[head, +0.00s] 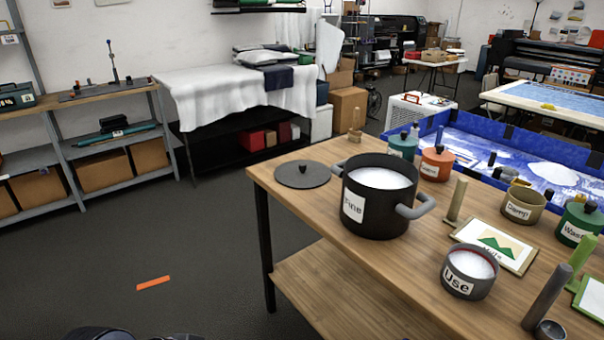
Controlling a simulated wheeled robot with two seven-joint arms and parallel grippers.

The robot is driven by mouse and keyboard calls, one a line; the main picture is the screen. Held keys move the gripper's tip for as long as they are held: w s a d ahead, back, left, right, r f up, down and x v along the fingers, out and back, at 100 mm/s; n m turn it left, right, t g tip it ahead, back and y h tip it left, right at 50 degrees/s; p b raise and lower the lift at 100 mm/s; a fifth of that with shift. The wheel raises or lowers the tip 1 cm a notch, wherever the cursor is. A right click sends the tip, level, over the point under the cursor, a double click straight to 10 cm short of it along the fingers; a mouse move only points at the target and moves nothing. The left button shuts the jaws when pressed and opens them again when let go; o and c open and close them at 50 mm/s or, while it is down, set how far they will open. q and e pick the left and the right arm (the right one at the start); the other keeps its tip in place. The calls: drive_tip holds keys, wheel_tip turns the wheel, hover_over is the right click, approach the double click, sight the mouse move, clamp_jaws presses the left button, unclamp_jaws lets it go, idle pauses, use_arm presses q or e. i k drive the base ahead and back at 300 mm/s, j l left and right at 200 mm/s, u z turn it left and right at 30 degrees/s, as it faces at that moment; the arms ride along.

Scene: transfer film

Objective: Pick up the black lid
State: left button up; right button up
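The black lid (302,174) is a flat dark disc with a small knob on top. In the head view it lies on the far left corner of the wooden table (350,262), just left of the large black pot. The black pot (377,195) has grey side handles, a white label and pale contents, and it stands open. Neither of my grippers can be seen in the head view. Only a dark piece of my own body shows at the bottom left edge.
A grey "Use" pot (469,274), a picture card (495,244), an orange pot (437,163), a teal pot (403,147) and green pots (577,224) crowd the table. A blue tray (470,138) lies behind. The floor left of the table is clear except for an orange strip (153,283).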

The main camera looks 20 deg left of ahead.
sight(297, 174)
drive_tip(key=i+j+z, duration=0.35)
drive_tip(key=i+j, duration=0.2)
drive_tip(key=i+j+z, duration=0.2)
drive_tip(key=j, duration=0.2)
drive_tip(key=i+j+z, duration=0.35)
drive_tip(key=j, duration=0.45)
drive_tip(key=i+j+z, duration=0.15)
drive_tip(key=j, duration=0.25)
drive_tip(key=i, duration=0.1)
